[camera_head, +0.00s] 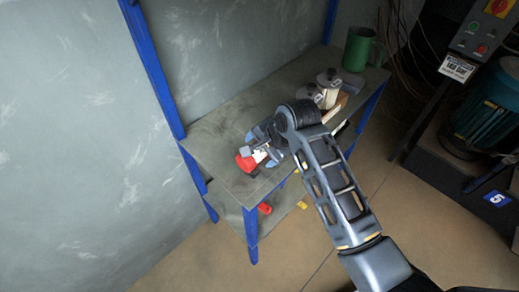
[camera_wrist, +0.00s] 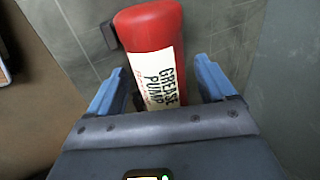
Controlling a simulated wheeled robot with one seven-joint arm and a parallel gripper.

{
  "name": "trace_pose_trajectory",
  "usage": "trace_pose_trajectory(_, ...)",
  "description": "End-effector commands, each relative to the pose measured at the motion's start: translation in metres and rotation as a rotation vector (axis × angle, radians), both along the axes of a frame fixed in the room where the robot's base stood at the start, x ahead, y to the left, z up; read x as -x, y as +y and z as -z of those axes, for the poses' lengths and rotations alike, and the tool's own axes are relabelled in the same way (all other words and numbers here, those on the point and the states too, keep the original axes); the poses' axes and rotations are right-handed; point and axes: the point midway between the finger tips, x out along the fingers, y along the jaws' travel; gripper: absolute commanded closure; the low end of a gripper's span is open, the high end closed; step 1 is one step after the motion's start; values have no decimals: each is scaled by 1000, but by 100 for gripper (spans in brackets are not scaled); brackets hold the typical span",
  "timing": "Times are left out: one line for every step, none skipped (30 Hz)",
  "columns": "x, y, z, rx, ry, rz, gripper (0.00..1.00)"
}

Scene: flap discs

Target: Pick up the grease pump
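The grease pump (camera_wrist: 150,28) is a red cylinder with a rounded end and a cream label reading "GREASE PUMP" in the wrist view. In the head view the red grease pump (camera_head: 244,163) shows near the front left part of the shelf's top, partly hidden by my gripper. My gripper (camera_wrist: 160,88) has its two blue fingers apart, one on each side of the pump's labelled part. A gap shows beside the right finger; contact on the left is hard to tell. The pump's lower end is hidden by the gripper body.
The blue-posted shelf (camera_head: 222,125) stands against a grey wall. A green mug (camera_head: 358,48) and pale canisters (camera_head: 328,82) stand farther back on its top. A red item (camera_head: 265,208) lies on the lower level. A control box (camera_head: 487,32) and a motor (camera_head: 487,115) stand at right.

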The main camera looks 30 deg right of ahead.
Motion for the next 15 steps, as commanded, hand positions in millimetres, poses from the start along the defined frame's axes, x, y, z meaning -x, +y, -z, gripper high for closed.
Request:
trace_pose_trajectory(0,0,0,0,0,0,22)
trace_pose_trajectory(0,0,0,0,0,0,25)
trace_pose_trajectory(0,0,0,0,0,0,29)
trace_pose_trajectory(0,0,0,0,0,0,31)
trace_pose_trajectory(0,0,0,0,0,0,34)
trace_pose_trajectory(0,0,0,0,0,0,38)
trace_pose_trajectory(0,0,0,0,0,0,41)
trace_pose_trajectory(0,0,0,0,0,0,44)
trace_pose_trajectory(0,0,0,0,0,0,48)
trace_pose_trajectory(0,0,0,0,0,0,51)
trace_pose_trajectory(0,0,0,0,0,0,53)
trace_pose_trajectory(0,0,0,0,0,0,57)
trace_pose_trajectory(0,0,0,0,0,0,60)
trace_pose_trajectory(0,0,0,0,0,0,63)
trace_pose_trajectory(0,0,0,0,1,0,67)
